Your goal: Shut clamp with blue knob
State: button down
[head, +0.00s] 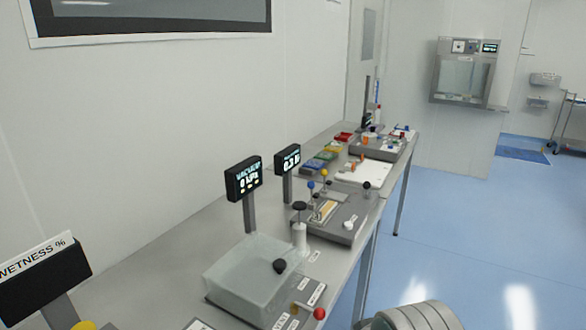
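A small blue knob (310,185) stands at the left side of a grey fixture plate (345,237) on the bench, in the middle of the head view. The clamp under it is small and partly hidden, and I cannot tell its exact position. A yellow knob (324,172) stands just behind it. A pale strip-like part (324,210) lies on the fixture near the blue knob. My gripper's fingers are not in view. A grey ribbed part at the lower right edge seems to be mine and is well apart from the clamp.
A clear box (250,275) with a black knob stands in front of the fixture, beside a white cylinder (300,238) with a black top. Two displays (244,179) (288,159) rise on posts at the left. Blue floor (460,230) right of the bench is open.

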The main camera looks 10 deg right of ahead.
aim_at(310, 184)
jog(key=i+l+u, duration=0.45)
jog(key=i+l, duration=0.95)
jog(key=i, duration=0.1)
